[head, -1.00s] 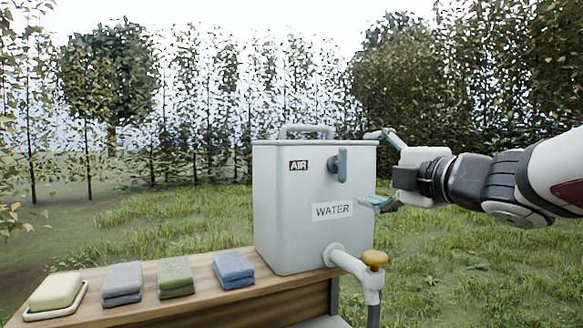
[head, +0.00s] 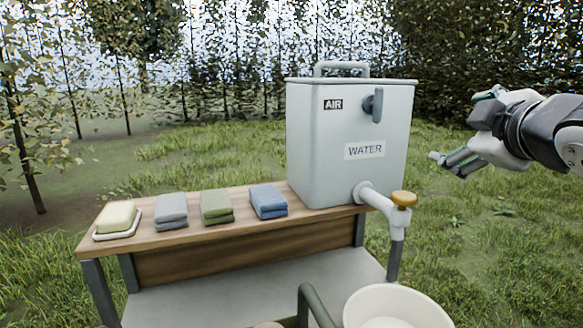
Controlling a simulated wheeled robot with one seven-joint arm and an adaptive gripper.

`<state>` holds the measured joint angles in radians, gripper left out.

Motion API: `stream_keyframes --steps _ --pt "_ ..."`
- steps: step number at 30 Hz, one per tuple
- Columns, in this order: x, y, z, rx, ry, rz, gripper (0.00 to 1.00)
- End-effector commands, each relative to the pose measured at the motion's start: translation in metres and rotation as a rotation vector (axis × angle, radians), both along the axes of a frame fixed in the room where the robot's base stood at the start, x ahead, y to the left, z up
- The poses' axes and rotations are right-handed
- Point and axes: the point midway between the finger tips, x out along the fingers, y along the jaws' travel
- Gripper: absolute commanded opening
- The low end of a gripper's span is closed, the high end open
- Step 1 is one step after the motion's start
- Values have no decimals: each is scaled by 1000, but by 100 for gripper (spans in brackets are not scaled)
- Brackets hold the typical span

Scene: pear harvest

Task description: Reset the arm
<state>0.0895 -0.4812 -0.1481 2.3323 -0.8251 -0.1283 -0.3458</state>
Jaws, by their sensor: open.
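My gripper (head: 462,130) is in the right part of the head view, on the end of my arm that comes in from the right edge. Its fingers are spread open and nothing shows between them. It is to the right of the grey water tank (head: 345,170), apart from it, with grass behind. The tank stands upright on the right end of the wooden bench and has AIR and WATER labels and a small lever (head: 373,105) on its front.
A white spout with a yellow knob (head: 404,198) juts from the tank. On the bench (head: 245,240) lie soap (head: 116,217) in a dish and grey (head: 171,209), green (head: 216,206) and blue (head: 268,201) cloths. A white basin (head: 395,308) is below. Grass at right is free.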

Motion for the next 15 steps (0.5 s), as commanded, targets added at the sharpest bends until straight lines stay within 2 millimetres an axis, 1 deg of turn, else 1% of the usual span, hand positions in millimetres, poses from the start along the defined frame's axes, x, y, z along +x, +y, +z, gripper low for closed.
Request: stream_keyframes --steps 1,2,4,5,7,8,9,11,12,15 --pt "-18 -2 -7 90 53 -65 86" --pt "-28 -4 -14 147 88 -107 86" --pt "-55 -4 -36 277 179 -202 86" --pt "-67 -2 -45 334 221 -240 86" --pt "-98 6 -69 460 324 -324 86" --pt "-113 11 -78 513 370 -359 86" --pt "-132 19 -91 579 434 -403 86" --pt "-162 32 -108 668 530 -463 86" --pt "-180 42 -117 719 589 -497 86" --pt "-219 63 -134 815 718 -564 86"
